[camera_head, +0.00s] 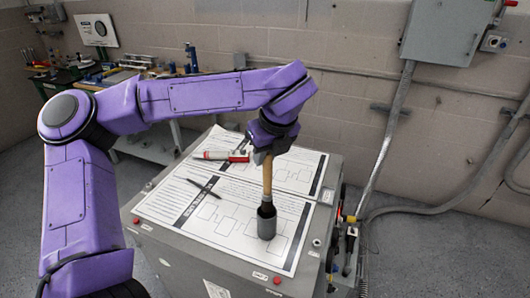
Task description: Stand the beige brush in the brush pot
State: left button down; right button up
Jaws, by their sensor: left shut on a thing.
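The beige brush (267,175) hangs upright, handle up, below my left gripper (263,154). My left gripper is shut on the upper end of its handle. The dark grey brush pot (266,226) stands on the paper sheets on top of the grey cabinet. The brush's dark lower end meets the pot's mouth in the picture. How deep it sits inside is hidden by the pot wall. My right gripper is not in view.
Printed sheets (236,232) cover much of the grey cabinet top (157,208). A red and white marker (221,156) and a dark pen (204,188) lie on them, left of the pot. A cluttered workbench stands behind at left.

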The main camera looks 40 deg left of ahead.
aim_at(265, 176)
pick_arm(q)
jog(key=shift+f+b, duration=3.05)
jog(key=shift+f, duration=0.5)
jog(key=shift+r, duration=0.1)
jog(key=c, duration=0.9)
grip_release()
jog(key=b+v, duration=0.1)
jog(key=v, duration=0.8)
jog(key=shift+d+r, duration=0.15)
jog(key=shift+r, duration=0.15)
jog(key=shift+s+d+r, duration=0.1)
jog(key=shift+r, duration=0.35)
